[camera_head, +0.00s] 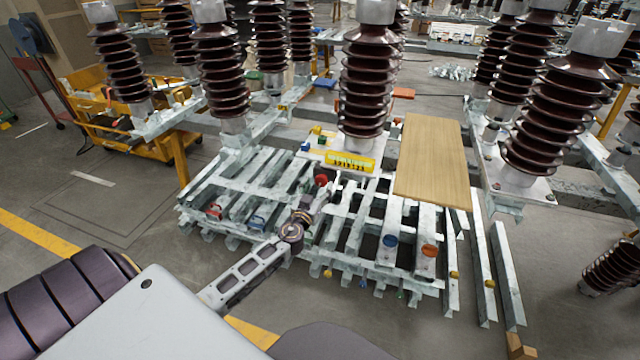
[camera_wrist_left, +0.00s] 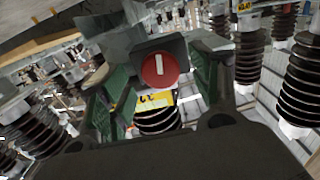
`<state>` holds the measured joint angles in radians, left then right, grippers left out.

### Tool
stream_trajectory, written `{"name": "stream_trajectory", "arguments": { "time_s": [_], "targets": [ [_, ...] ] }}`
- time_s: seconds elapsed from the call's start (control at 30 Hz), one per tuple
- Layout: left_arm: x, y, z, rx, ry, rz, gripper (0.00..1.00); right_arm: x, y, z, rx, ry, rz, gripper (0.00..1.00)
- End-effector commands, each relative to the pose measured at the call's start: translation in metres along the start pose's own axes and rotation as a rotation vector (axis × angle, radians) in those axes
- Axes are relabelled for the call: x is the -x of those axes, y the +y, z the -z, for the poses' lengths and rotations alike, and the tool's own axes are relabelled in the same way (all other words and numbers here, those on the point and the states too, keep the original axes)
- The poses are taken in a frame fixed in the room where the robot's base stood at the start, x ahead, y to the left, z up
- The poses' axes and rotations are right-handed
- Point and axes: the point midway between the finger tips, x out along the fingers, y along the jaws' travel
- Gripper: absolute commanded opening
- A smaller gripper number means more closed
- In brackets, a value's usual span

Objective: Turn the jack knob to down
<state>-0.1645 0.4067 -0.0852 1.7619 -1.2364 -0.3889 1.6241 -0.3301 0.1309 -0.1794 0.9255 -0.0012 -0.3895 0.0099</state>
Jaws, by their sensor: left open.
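A round red knob (camera_wrist_left: 159,70) with a white line sits on a dark box in the left wrist view; the line stands near upright there. In the head view the red knob (camera_head: 321,181) is small, among the pale metal bars. My left gripper (camera_head: 308,204) reaches in from the lower left, close to the knob. In the left wrist view its green-padded fingers (camera_wrist_left: 160,82) are spread, one on each side of the knob. I cannot tell whether they touch it. My right gripper is not in view.
Pale metal bars (camera_head: 375,225) surround the knob. A yellow rack (camera_head: 351,162) stands just behind it, and a tall brown ribbed insulator (camera_head: 365,90) rises beyond. A wooden board (camera_head: 432,160) lies to the right. Blue (camera_head: 390,240) and orange (camera_head: 428,250) round parts sit at the front right.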

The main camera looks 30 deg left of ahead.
Motion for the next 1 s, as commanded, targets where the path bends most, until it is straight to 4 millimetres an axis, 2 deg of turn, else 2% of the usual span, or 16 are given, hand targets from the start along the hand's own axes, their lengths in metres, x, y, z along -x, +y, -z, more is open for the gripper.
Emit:
{"name": "stream_trajectory", "arguments": {
  "time_s": [0.33, 0.8, 1.0],
  "targets": [
    [-0.022, 0.0, 0.0, 0.0, 0.0, 0.0, 0.63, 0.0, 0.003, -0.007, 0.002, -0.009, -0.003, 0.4],
    [-0.026, 0.0, 0.0, 0.0, 0.0, 0.0, 0.63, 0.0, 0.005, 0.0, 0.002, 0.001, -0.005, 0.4],
    [-0.026, 0.0, 0.0, 0.0, 0.0, 0.0, 0.38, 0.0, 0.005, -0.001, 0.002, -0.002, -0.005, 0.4]
  ]
}}
